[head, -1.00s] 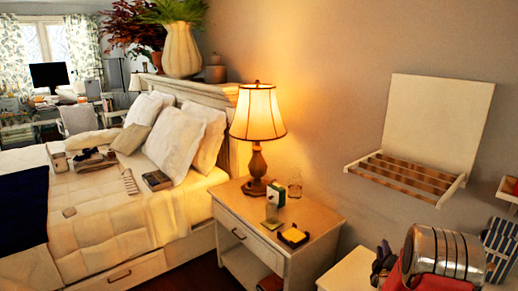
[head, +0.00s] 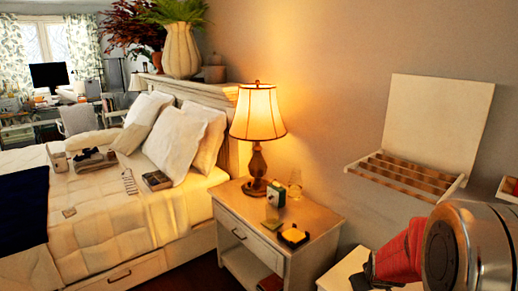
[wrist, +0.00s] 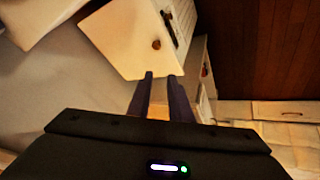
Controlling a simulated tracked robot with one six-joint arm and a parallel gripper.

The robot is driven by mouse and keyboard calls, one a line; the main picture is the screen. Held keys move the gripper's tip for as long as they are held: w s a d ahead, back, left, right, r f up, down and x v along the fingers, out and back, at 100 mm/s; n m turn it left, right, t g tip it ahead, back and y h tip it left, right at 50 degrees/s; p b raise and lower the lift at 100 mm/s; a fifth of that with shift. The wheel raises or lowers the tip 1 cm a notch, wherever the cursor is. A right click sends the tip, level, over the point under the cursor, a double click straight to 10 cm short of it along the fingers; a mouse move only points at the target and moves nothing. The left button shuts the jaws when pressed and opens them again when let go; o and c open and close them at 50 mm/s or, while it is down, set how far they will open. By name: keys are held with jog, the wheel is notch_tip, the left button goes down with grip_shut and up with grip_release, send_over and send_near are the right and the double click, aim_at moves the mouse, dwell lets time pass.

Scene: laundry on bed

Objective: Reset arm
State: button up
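My arm (head: 400,258), red and silver, fills the lower right of the head view, above a pale surface beside the nightstand. A small dark part at its far left end may be the gripper, but it is too cut off to tell. In the wrist view, my gripper (wrist: 161,77) shows two dark fingers pointing up the picture. A narrow gap is visible between them and nothing is held. Beyond the tips is a pale furniture panel (wrist: 125,40) with a round brown spot.
The bed (head: 120,225) is at left. A wall rack (head: 405,172) hangs at right. Dark wooden floor (wrist: 260,45) is bare in the wrist view.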

jog(key=s+a+r, duration=0.5)
jog(key=s+r, duration=0.1)
jog(key=s, duration=0.3)
jog(key=s+a+r+m+y, duration=0.1)
jog(key=s+a+r, duration=0.5)
jog(key=s, duration=0.4)
jog(key=s+a+r+y, duration=0.1)
jog(key=s+a+r, duration=0.5)
jog(key=s, duration=0.3)
jog(key=shift+s+a+r+m+g, duration=0.2)
jog(key=shift+a+r+m+g, duration=0.15)
jog(key=shift+r, duration=0.5)
jog(key=shift+d, duration=0.2)
